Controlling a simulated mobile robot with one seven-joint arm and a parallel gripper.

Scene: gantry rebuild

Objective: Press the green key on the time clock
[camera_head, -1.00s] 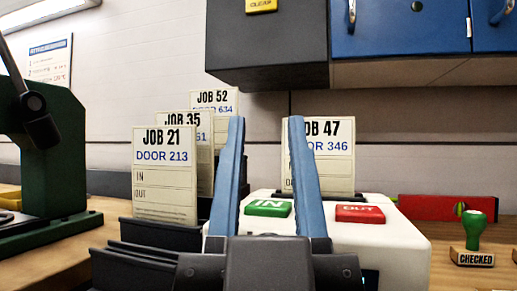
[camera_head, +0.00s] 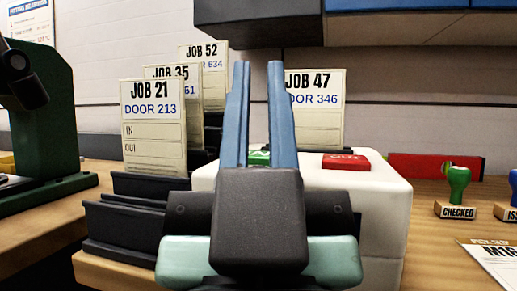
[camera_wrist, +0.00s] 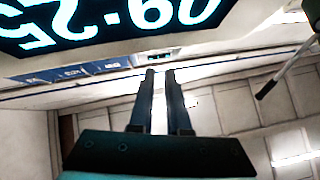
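The white time clock (camera_head: 385,190) stands on the wooden bench ahead. Its red OUT key (camera_head: 346,162) shows clearly on top. Its green key (camera_head: 259,158) shows only in part, in the gap between my fingers, which hide the rest of it. My gripper (camera_head: 258,64) points forward with its blue fingers in front of the clock. A narrow empty gap shows between the fingers. The wrist view also shows both fingers (camera_wrist: 160,71) close together and holding nothing. I cannot tell whether they touch the key.
A rack (camera_head: 130,222) holding several job cards stands to the left, and the JOB 47 card (camera_head: 318,125) stands behind the keys. A CHECKED stamp (camera_head: 457,195) is at right. A green machine (camera_head: 42,120) is at far left. Dark cabinets hang above. The wrist view shows a cyan-digit display (camera_wrist: 110,20).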

